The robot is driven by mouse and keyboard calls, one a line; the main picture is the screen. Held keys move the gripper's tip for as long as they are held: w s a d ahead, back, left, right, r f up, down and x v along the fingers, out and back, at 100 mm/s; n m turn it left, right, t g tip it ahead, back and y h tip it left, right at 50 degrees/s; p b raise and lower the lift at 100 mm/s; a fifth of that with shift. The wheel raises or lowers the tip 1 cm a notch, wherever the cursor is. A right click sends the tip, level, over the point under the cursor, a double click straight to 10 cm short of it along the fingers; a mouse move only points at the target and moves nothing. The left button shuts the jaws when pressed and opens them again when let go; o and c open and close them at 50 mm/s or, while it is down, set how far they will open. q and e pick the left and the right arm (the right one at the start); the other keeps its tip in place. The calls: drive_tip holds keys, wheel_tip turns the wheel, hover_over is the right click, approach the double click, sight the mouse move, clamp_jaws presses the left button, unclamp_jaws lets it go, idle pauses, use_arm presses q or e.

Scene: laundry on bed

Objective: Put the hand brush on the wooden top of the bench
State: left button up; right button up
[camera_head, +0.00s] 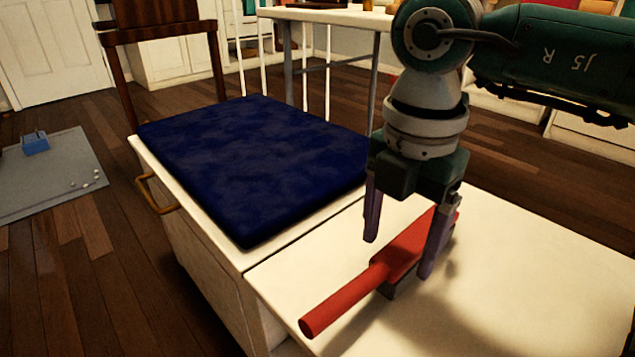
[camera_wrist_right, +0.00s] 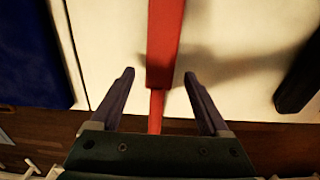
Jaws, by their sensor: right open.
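The red hand brush (camera_head: 402,250) lies on the pale top (camera_head: 530,270) of the right-hand section of the bench, its handle pointing to the front left. Dark bristles show under its head. My right gripper (camera_head: 398,256) is above it, pointing down, open, with one finger on each side of the brush's head. In the right wrist view the brush (camera_wrist_right: 165,45) runs between the two open fingers of the gripper (camera_wrist_right: 159,75), with a gap on each side. My left gripper is not in view.
A dark blue cushion (camera_head: 255,165) covers the bench's left section. A wooden chair (camera_head: 160,40) and a white table (camera_head: 330,18) stand behind. A grey mat (camera_head: 50,178) with a small blue object (camera_head: 35,143) lies on the floor at left. The pale top is clear around the brush.

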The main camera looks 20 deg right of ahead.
wheel_tip(320, 180, up, 8)
drive_tip(key=r+p, duration=0.1)
drive_tip(key=p, duration=0.3)
drive_tip(key=s+a+r+n+t+y, duration=0.15)
drive_tip(key=a+r+y, duration=0.25)
drive_tip(key=a+y, duration=0.5)
drive_tip(key=s+a+r+n+y, duration=0.2)
drive_tip(key=a+r+n+y, duration=0.15)
drive_tip(key=a, duration=1.05)
wheel_tip(320, 180, up, 12)
drive_tip(key=w+m+t+y, duration=0.3)
drive_tip(key=m+t+y, duration=0.3)
drive_tip(key=t, duration=0.2)
drive_tip(key=m+t+h, duration=0.7)
drive_tip(key=m+h, duration=1.2)
drive_tip(key=m, duration=0.1)
hover_over(395, 255)
drive_tip(key=w+a, duration=0.2)
drive_tip(key=a, duration=0.1)
wheel_tip(395, 255, down, 10)
drive_tip(key=s+f+g, duration=0.6)
drive_tip(key=s+f, duration=0.1)
drive_tip(key=s, duration=0.3)
drive_tip(key=s+d+f+g, duration=0.1)
drive_tip(key=s+f+g, duration=0.6)
drive_tip(key=s, duration=0.3)
drive_tip(key=shift+s+d+f+n+y, duration=0.15)
drive_tip(key=shift+d+f+n+y, duration=0.2)
drive_tip(key=shift+f, duration=0.4)
